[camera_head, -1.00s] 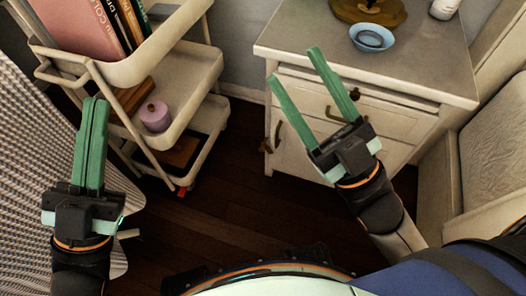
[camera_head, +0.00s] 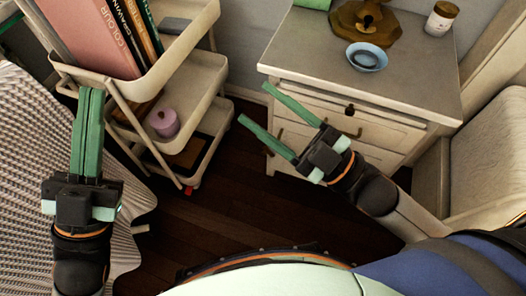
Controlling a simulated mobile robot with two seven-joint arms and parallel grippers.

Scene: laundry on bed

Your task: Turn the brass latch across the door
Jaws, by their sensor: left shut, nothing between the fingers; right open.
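The white bedside cabinet (camera_head: 345,80) stands at the right, with a drawer (camera_head: 362,124) above its door. The drawer has a dark round knob (camera_head: 349,110). My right gripper (camera_head: 253,102) is open and empty in front of the cabinet's left front edge, fingers pointing up and left. The brass latch at the door's left edge cannot be made out now; the lower finger crosses that area. Whether the finger touches it cannot be told. My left gripper (camera_head: 91,92) is shut and empty at the left, beside the trolley and away from the cabinet.
A white trolley (camera_head: 195,75) with books (camera_head: 118,38) and a lilac roll (camera_head: 162,122) stands between my grippers. Dark floor (camera_head: 205,225) is clear.

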